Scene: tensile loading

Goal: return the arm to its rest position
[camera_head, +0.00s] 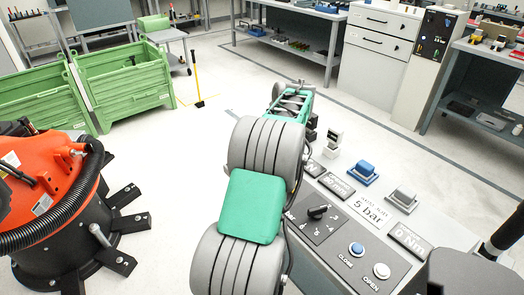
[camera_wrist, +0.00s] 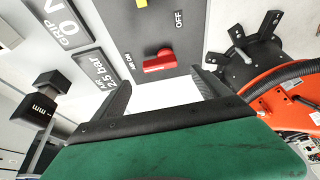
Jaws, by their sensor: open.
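My arm (camera_head: 265,150), with grey ribbed joints and green covers, reaches forward through the middle of the head view. Its far end is small and partly hidden behind the nearer links there. In the wrist view my gripper (camera_wrist: 160,77) shows two dark fingers spread apart with nothing between them. Beyond them is a dark panel with a red switch (camera_wrist: 158,62) marked ON and OFF. The fingers appear apart from the switch, though the exact distance cannot be told.
A control console with a black knob (camera_head: 318,212), a blue CLOSE button (camera_head: 357,249) and a white OPEN button (camera_head: 382,271) lies close right of my arm. A red-orange machine (camera_head: 50,185) with a black hose stands left. Green crates (camera_head: 125,82) stand behind it. Open floor lies between.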

